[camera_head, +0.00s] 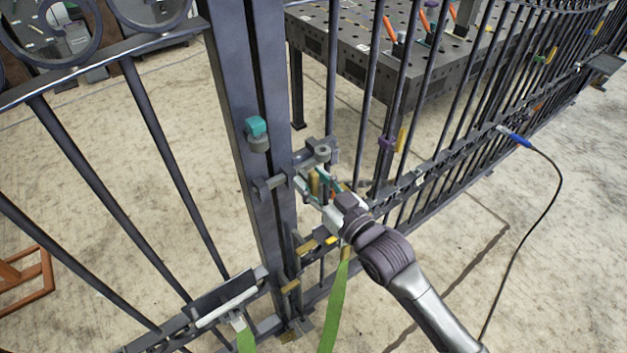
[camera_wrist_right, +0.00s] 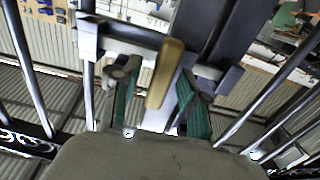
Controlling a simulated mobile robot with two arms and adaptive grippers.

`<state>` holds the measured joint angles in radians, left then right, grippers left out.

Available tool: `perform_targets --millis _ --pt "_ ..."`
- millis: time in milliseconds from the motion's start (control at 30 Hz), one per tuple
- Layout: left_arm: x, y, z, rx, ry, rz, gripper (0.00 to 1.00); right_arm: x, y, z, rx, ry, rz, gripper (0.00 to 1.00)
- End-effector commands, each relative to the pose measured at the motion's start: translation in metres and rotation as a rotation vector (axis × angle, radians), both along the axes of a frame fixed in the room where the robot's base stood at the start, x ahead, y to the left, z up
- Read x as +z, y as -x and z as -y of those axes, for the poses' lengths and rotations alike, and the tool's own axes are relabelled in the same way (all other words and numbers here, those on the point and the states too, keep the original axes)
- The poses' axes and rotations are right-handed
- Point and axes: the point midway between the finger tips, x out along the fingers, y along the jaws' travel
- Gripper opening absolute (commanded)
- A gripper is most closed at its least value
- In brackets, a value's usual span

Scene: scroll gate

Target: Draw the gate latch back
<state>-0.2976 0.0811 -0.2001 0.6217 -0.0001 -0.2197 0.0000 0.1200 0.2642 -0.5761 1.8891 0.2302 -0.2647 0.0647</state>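The gate latch is a grey bolt (camera_head: 273,185) mounted across the dark gate post. Its brass handle (camera_head: 314,183) shows just beside my right gripper (camera_head: 322,188) and is partly hidden by it. In the right wrist view, the brass handle (camera_wrist_right: 165,75) stands tilted in front of the grey latch bar (camera_wrist_right: 125,42). My right gripper (camera_wrist_right: 160,106) has its two teal-padded fingers apart, one on each side of the handle's lower end, with gaps visible. Whether a finger touches the handle I cannot tell. My left gripper is not in view.
The barred gate (camera_head: 130,160) spans the view, with a thick upright post (camera_head: 245,110). A teal-capped fitting (camera_head: 256,130) sits on the post above the latch. Green straps (camera_head: 337,305) hang low. A perforated metal table (camera_head: 350,45) stands behind the bars. A cable (camera_head: 553,190) hangs at right.

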Motion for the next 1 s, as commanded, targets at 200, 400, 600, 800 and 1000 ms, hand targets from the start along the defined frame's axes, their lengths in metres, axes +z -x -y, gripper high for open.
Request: perform_targets --millis 200,400,600,800,1000 --pt "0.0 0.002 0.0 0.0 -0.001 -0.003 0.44 0.0 0.0 0.0 0.0 0.0 0.0 0.05" --pt "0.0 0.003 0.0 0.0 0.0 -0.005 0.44 0.0 0.0 0.0 0.0 0.0 0.0 0.0" --pt "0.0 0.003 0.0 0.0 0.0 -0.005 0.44 0.0 -0.002 0.003 0.0 0.002 0.0 0.0" --pt "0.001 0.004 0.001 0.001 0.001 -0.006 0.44 0.0 -0.024 0.034 -0.002 0.008 0.004 0.0" --pt "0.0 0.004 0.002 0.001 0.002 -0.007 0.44 0.001 -0.038 0.053 -0.003 0.003 0.003 0.0"
